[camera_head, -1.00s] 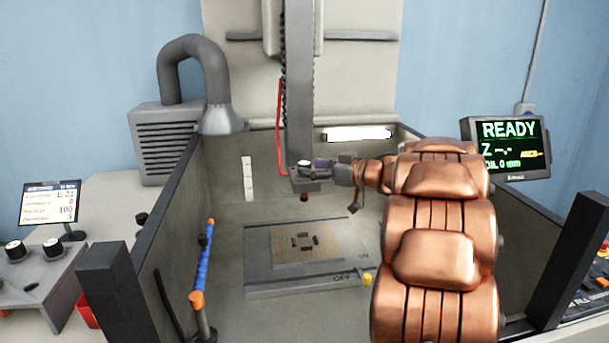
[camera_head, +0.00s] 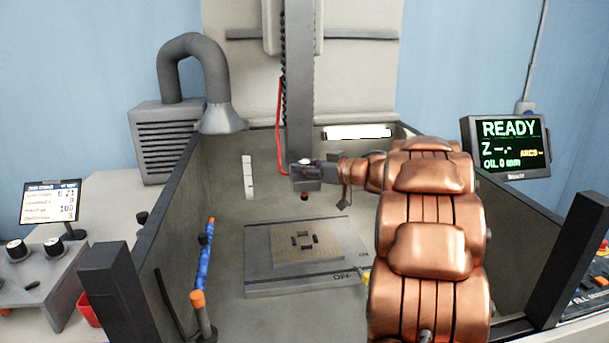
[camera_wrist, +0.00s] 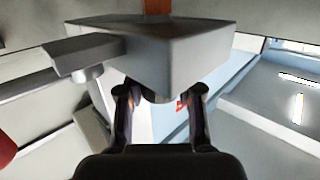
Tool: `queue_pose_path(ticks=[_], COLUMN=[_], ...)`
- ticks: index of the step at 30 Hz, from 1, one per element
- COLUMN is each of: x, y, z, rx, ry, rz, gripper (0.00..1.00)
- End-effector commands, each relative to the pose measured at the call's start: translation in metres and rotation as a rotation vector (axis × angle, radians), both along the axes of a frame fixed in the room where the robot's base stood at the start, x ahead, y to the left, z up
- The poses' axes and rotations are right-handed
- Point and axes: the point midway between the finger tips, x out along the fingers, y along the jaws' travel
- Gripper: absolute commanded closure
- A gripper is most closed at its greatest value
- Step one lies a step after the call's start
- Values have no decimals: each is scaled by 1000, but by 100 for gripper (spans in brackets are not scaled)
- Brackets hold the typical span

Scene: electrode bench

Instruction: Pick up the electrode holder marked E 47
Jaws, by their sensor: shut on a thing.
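My gripper (camera_head: 328,171) is at the machine's vertical head, reaching in from the right. In the wrist view its two dark fingers (camera_wrist: 160,92) are close to a grey block (camera_wrist: 155,45), shut on a part at its near side. What lies between the fingertips is mostly hidden. An orange-brown copper piece (camera_wrist: 157,7) joins the block at the top of the wrist view. In the head view the grey block (camera_head: 307,184) is under the column, with a small copper tip (camera_head: 304,196) hanging below. No marking E 47 can be read on it.
The tank floor holds a flat plate (camera_head: 262,285) with a workpiece and several small dark parts. A blue and orange nozzle rod (camera_head: 204,262) stands at left. Tank walls (camera_head: 115,285) rise on both sides. A red hose (camera_head: 279,130) runs down beside the column (camera_head: 300,80).

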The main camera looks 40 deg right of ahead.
Motion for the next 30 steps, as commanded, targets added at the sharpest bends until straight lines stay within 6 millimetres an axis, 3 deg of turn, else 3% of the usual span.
queue_pose_path(ticks=[6,18,23,30], x=[0,0,0,0], y=[0,0,-1,0], z=[0,4,24,69], rx=[0,-1,-4,-6], ry=[0,-1,-2,-4], rz=[0,-1,0,1], gripper=[100,100,100,100])
